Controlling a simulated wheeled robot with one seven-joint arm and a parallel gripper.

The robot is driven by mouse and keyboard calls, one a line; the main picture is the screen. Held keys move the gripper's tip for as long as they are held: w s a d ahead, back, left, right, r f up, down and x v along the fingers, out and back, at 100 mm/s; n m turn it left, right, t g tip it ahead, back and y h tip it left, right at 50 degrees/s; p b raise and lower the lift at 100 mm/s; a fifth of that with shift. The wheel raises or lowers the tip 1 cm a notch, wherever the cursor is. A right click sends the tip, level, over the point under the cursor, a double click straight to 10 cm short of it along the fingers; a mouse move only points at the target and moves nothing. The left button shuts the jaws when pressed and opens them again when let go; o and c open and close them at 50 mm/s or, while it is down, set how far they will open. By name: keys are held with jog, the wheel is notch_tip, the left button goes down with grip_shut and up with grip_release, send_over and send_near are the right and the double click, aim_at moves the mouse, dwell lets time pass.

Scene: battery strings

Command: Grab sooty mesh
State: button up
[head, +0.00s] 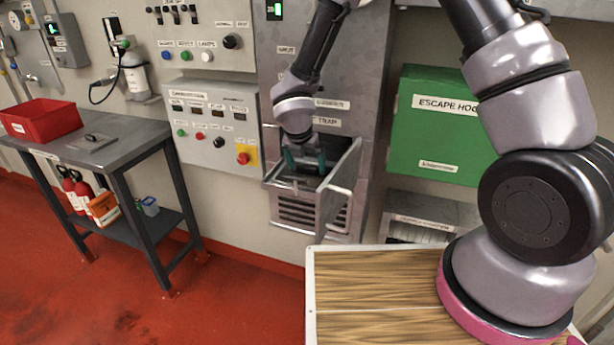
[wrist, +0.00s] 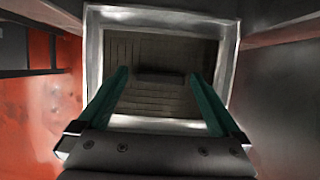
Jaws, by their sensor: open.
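The sooty mesh (wrist: 135,97) is a dark, slatted panel with a darker raised bar (wrist: 160,76) across its middle. It lies inside a pale metal tray (wrist: 93,60) with raised walls. In the head view the tray (head: 341,178) juts from the grey metal cabinet, and the mesh inside is mostly hidden by my gripper. My gripper (head: 305,160) points down into the tray opening. In the wrist view my gripper (wrist: 160,75) is open, its two green fingers apart on either side of the bar, with nothing between them. I cannot tell how far the fingertips are above the mesh.
A metal flap (head: 342,190) stands at the tray's right front. A green escape hood box (head: 445,125) hangs to the right. A workbench (head: 130,135) with a red bin (head: 40,118) and a small plate (head: 92,142) stands left. The red floor (head: 220,290) between is clear.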

jog(key=shift+c, duration=0.3)
jog(key=c, duration=1.5)
grip_shut()
jog(key=shift+r, duration=0.1)
